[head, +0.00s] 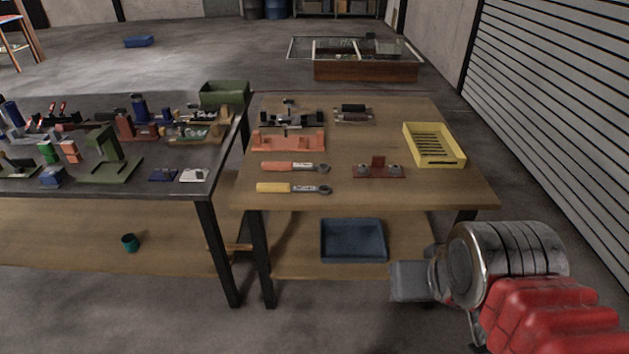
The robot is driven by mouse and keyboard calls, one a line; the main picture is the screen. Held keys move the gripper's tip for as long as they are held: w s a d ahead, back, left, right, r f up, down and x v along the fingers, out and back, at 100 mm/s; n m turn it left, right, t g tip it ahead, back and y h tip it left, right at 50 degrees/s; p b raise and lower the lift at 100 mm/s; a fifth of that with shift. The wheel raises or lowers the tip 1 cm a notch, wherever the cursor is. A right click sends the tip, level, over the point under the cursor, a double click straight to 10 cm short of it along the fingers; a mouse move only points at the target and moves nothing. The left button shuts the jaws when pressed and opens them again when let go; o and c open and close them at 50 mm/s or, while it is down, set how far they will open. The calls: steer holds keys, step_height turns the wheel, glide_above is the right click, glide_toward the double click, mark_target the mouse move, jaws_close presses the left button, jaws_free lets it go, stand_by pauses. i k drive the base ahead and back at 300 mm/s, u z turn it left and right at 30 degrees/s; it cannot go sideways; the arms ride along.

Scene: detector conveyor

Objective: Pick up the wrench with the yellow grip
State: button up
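The wrench with the yellow grip (289,188) lies flat near the front left edge of the wooden table, its grip to the left and its ring head to the right. A similar wrench with an orange-red grip (295,167) lies just behind it, roughly parallel and apart from it. My arm shows at the lower right, in front of the table, with a grey end part (410,281) pointing left. That end is well to the right of the yellow-grip wrench and nearer to me. I cannot make out separate fingers or any held object.
On the wooden table (400,195) stand a yellow tray (433,146), a reddish block with fittings (378,169) and an orange rack (288,139). A blue bin (353,240) sits on the shelf below. A dark table (110,193) crowded with parts adjoins at left. Floor in front is clear.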

mark_target(261, 187)
steer(key=z, duration=0.6)
steer(key=i, duration=1.25)
steer(key=u, duration=1.8)
